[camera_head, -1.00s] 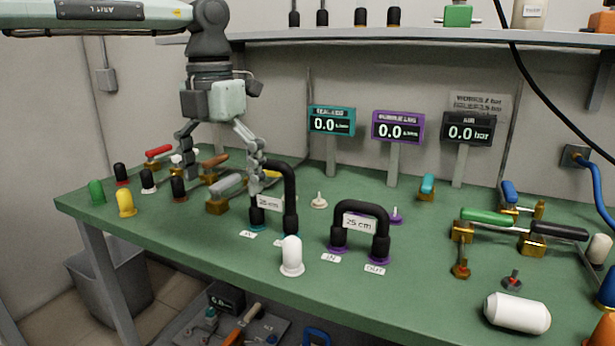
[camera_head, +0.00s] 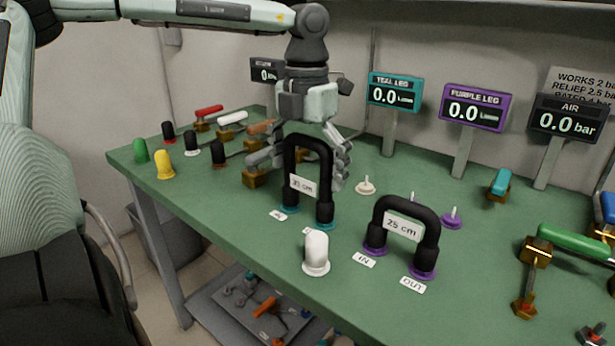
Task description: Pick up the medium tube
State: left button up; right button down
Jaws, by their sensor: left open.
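Two black, arch-shaped tubes stand on the green bench. The taller one (camera_head: 291,160) stands upright on teal bases, with a white tag that seems to read 35 cm. The lower one (camera_head: 430,228) stands on purple bases and is tagged 25 cm. I cannot tell from the tags alone which is the medium one. My left gripper (camera_head: 306,165) is open, pointing down, with its fingers spread to either side of the taller tube's upper part. It appears to be just behind that tube; contact cannot be told. My right gripper is out of view.
A white capped post (camera_head: 316,252) stands in front of the tubes. Several coloured caps, including a yellow one (camera_head: 164,165), and lever valves stand at the left. Display signs, including the purple one (camera_head: 477,107), stand behind. A green-handled valve (camera_head: 574,243) is at the right.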

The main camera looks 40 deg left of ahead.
pick_arm(q)
jog(key=shift+f, duration=0.4)
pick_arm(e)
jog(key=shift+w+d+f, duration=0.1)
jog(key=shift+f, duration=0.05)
pick_arm(q)
jog(key=shift+c, duration=0.2)
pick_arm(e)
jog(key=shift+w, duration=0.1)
pick_arm(q)
jog(key=c, duration=1)
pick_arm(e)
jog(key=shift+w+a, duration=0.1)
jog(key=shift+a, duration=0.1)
pick_arm(q)
jog(key=shift+w+r, duration=0.1)
jog(key=shift+r, duration=0.05)
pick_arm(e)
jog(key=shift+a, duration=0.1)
